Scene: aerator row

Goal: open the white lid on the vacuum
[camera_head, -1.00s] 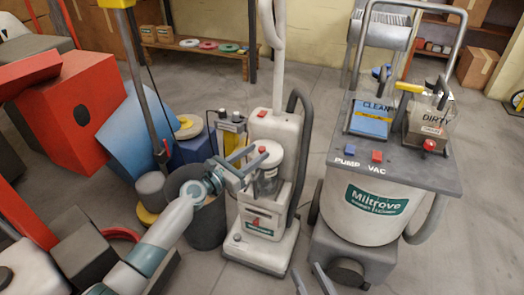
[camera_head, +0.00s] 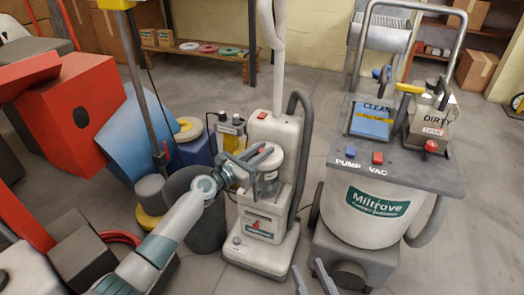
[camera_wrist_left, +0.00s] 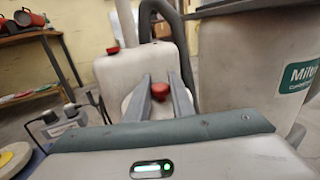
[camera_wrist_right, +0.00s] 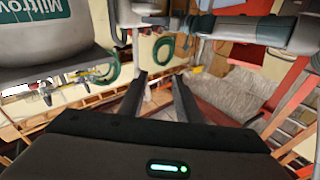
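The white upright vacuum (camera_head: 272,130) stands mid-floor in the head view, and its body also fills the middle of the left wrist view (camera_wrist_left: 125,70). Its white lid (camera_head: 270,158) sits on a clear canister (camera_head: 266,186) at the front. A red knob (camera_wrist_left: 160,91) on the lid shows between my left fingertips in the left wrist view. My left gripper (camera_head: 262,154) lies over the lid, its fingers close against both sides of the knob. The fingers hide the knob in the head view. The lid looks closed. My right gripper (camera_head: 312,280) is open and empty, low at the bottom edge.
A grey Miltrove tank machine (camera_head: 378,212) stands close on the right, with a switch panel (camera_head: 400,165). A dark bucket (camera_head: 203,222), bottles (camera_head: 228,132) and red equipment (camera_head: 85,105) crowd the left. Clear floor lies behind the vacuum.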

